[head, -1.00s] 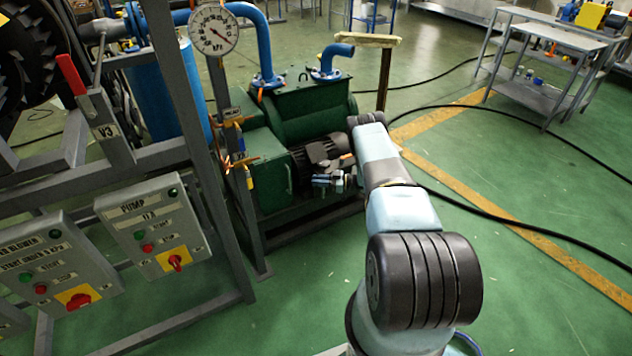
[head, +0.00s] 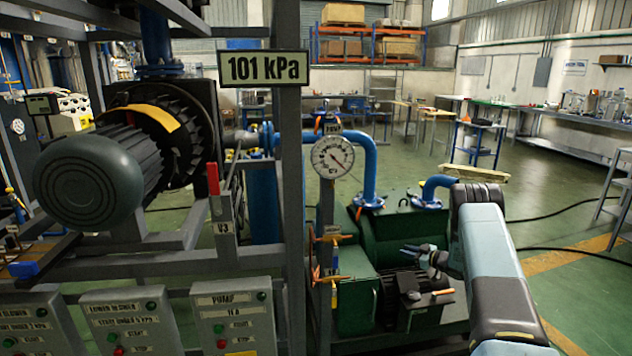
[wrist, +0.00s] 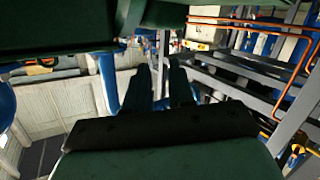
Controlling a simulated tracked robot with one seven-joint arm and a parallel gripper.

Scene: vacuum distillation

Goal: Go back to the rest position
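My gripper (head: 412,250) is at the end of my raised arm, in front of the green pump unit in the head view. Its fingers point left and nothing is seen between them. In the wrist view the two dark fingers (wrist: 158,85) stand apart with a gap between them, so it is open and empty. From the head view I cannot tell how far it is from the pump unit.
A grey frame (head: 288,190) on the left carries a pressure gauge (head: 332,157), a red-handled valve lever (head: 213,178) and control boxes (head: 234,318). The green pump unit (head: 372,235) stands behind my arm. Open green floor (head: 575,205) lies to the right, with black hoses and workbenches.

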